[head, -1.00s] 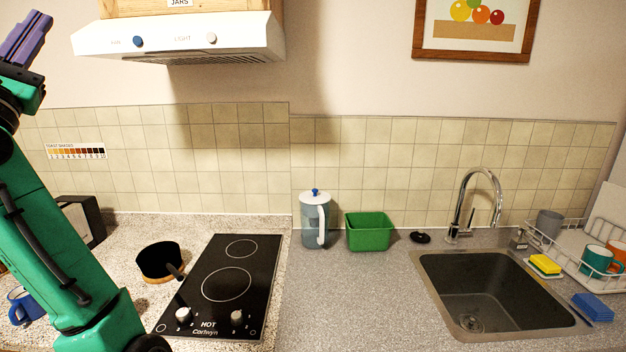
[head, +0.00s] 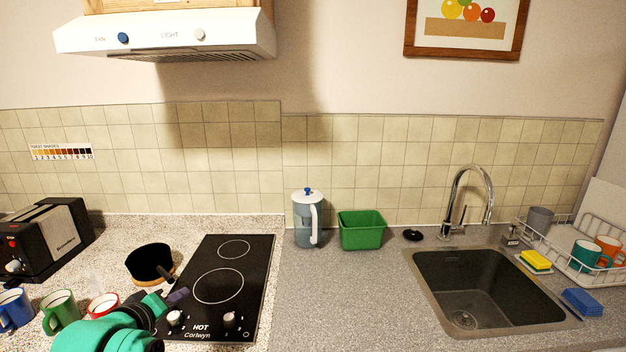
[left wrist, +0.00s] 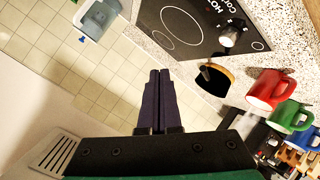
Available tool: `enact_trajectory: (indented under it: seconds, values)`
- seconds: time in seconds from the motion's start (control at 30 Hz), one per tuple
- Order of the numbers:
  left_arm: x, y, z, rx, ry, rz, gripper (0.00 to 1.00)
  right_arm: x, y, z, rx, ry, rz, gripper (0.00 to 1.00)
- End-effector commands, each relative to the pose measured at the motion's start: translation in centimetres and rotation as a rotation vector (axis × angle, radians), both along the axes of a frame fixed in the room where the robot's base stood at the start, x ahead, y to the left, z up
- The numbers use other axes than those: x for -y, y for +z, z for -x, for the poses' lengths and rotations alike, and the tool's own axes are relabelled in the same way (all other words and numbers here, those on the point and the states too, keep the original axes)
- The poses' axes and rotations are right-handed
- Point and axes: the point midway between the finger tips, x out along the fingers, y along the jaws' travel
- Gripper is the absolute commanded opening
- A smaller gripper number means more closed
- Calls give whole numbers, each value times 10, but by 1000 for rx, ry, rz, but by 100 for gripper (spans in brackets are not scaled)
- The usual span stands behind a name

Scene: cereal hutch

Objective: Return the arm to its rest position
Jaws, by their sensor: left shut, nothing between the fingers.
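My left arm is green and comes in at the lower left of the head view. My left gripper (head: 176,297) has dark purple fingers and is low over the front left corner of the black hob (head: 251,262). In the left wrist view its fingers (left wrist: 159,78) lie side by side, shut, with nothing between them. The black pot (head: 150,262) stands on the counter just beyond the gripper, left of the hob. I do not see my right gripper in any view.
Blue (head: 14,310), green (head: 60,312) and red (head: 103,306) mugs stand close to my left arm. A toaster (head: 47,240) is behind them. A jug (head: 308,222), green tub (head: 362,230) and sink (head: 480,290) are to the right. The counter (head: 340,300) between hob and sink is clear.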

Motion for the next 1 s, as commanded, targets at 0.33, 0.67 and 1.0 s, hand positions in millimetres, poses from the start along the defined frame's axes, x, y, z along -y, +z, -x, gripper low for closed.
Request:
enact_trajectory:
  seconds: [0.33,0.67,1.0]
  values:
    - [35,-165,147,-517,-472,-502,0,0,0,0,0,0,0,0]
    - [48,-253,219,-724,-768,-640,0,0,-3,-2,3,0,0,0]
    - [48,-418,237,-786,-800,-622,0,0,-11,-2,3,0,-1,0]
